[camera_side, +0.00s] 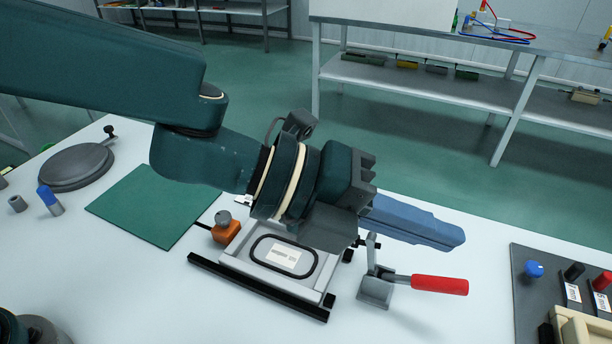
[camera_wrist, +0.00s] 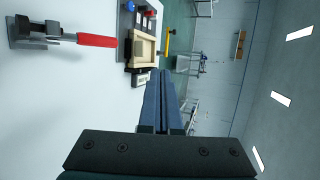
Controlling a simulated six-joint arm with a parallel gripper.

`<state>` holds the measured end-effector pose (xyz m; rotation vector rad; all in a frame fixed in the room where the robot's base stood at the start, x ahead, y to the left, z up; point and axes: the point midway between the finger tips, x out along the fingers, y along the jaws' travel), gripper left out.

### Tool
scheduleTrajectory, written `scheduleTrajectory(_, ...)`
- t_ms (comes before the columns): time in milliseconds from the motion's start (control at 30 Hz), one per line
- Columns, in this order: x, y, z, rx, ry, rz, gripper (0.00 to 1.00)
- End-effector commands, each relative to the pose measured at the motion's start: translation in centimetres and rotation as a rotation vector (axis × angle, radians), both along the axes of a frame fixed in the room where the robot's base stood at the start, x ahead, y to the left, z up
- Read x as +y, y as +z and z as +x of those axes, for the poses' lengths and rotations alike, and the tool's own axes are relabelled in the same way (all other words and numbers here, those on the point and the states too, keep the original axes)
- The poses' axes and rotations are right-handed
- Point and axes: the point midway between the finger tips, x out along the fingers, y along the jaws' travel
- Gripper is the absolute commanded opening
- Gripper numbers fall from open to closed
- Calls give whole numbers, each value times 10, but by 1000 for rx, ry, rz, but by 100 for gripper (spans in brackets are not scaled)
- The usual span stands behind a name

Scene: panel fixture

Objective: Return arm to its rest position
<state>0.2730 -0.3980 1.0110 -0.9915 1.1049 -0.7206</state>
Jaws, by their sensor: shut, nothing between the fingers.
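My gripper (camera_side: 440,232) is above the white table, just right of the panel fixture, its blue fingers pointing right. In the wrist view the two blue fingers (camera_wrist: 163,100) lie side by side, closed, with nothing between them. The panel fixture (camera_side: 236,268) holds a light panel with a black oval ring (camera_side: 258,256) and a small label. My wrist hides the fixture's back part. A toggle clamp with a red handle (camera_side: 440,285) stands right of the fixture, below my fingers in the side view. The handle also shows in the wrist view (camera_wrist: 97,40).
An orange block with a grey knob (camera_side: 226,231) sits at the fixture's left. A green mat (camera_side: 150,207), a round grey plate (camera_side: 77,167) and a blue-topped peg (camera_side: 48,198) lie further left. A dark panel with coloured knobs (camera_side: 535,290) and a beige tray (camera_side: 582,328) stand at right.

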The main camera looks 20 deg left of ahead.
Motion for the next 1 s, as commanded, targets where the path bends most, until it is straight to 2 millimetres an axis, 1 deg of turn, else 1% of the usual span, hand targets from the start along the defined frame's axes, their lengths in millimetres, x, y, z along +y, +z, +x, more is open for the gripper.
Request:
scheduleTrajectory(33, 2, 7, -3, -3, -2, -2, 0)
scheduleTrajectory(100, 4, 13, -5, -2, -2, -1, 0)
scheduleTrajectory(267, 8, 21, -6, 1, 4, -1, 0)
scheduleTrajectory(333, 14, 27, 1, -7, 23, -7, 0)
scheduleTrajectory(367, 18, 33, 6, -16, 36, -16, 0)
scheduleTrajectory(467, 46, 64, 27, -53, 116, -66, 0)
scheduleTrajectory(500, 63, 80, 37, -55, 179, -102, 0)
scheduleTrajectory(567, 95, 103, 52, -44, 309, -169, 0)
scheduleTrajectory(600, 120, 117, 62, -28, 409, -221, 0)
scheduleTrajectory(667, 158, 134, 72, 6, 570, -301, 0)
scheduleTrajectory(700, 185, 141, 77, 37, 682, -355, 0)
scheduleTrajectory(733, 206, 145, 79, 62, 766, -397, 0)
scheduleTrajectory(767, 226, 148, 79, 89, 852, -439, 0)
scheduleTrajectory(800, 254, 149, 77, 132, 967, -498, 0)
scheduleTrajectory(867, 293, 145, 69, 208, 1139, -587, 0)
scheduleTrajectory(900, 318, 139, 60, 267, 1254, -647, 0)
scheduleTrajectory(967, 351, 122, 41, 376, 1426, -739, 0)
scheduleTrajectory(1000, 368, 109, 26, 458, 1534, -797, 0)
